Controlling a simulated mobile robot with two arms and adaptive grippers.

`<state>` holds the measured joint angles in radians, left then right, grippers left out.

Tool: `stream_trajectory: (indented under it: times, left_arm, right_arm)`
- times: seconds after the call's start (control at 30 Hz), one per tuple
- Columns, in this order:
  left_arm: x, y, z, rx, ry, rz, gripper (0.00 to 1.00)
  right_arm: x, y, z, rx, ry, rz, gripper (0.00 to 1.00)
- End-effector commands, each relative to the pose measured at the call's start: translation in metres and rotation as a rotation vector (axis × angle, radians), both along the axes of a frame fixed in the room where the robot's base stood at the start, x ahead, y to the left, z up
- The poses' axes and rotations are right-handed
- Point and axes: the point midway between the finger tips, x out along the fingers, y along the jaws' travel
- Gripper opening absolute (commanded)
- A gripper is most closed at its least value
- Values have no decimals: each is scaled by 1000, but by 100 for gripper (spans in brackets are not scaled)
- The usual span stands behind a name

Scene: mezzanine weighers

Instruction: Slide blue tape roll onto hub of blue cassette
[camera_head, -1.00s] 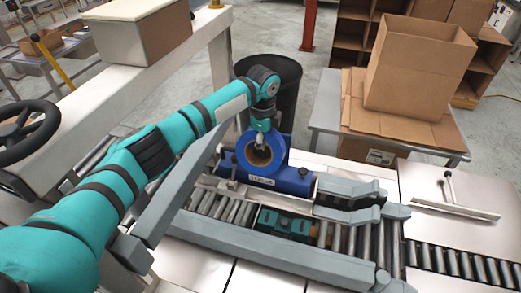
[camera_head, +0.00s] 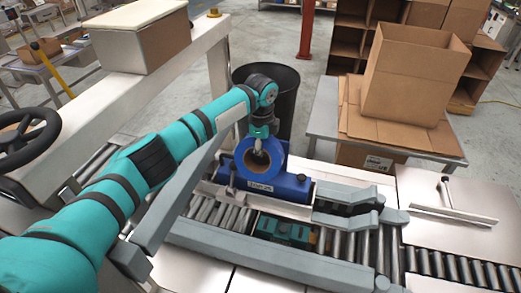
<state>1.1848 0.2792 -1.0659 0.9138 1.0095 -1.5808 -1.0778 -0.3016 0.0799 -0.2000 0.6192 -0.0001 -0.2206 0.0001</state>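The blue tape roll (camera_head: 280,161), with a brown core, stands upright, its open face toward me. It is at the blue cassette (camera_head: 290,184), a low block with a white label on its front. I cannot tell whether the cassette's hub is inside the core. My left gripper (camera_head: 261,146) points down at the top of the roll, and a grey finger shows in front of the core opening. The other finger is hidden, so I cannot tell whether it is shut on the roll. My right gripper is out of view.
Grey rails (camera_head: 265,248) and metal rollers (camera_head: 365,250) surround the cassette. A green unit (camera_head: 283,228) lies between the rails in front. A black bin (camera_head: 284,100) stands behind. A table with an open cardboard box (camera_head: 410,75) is at the back right.

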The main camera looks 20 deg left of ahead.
Motion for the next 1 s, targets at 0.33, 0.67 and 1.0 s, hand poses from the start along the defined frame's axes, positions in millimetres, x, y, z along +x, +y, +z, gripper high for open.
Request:
stream_trajectory:
  times: [0.33, 0.67, 1.0]
  left_arm:
    - [4, 2, -5, 1, -18, 4, 23]
    - [5, 1, -2, 0, -21, 4, 66]
    - [3, 0, -4, -2, -17, 2, 67]
  right_arm:
    - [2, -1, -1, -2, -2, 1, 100]
    - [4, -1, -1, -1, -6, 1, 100]
    - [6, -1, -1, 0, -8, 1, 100]
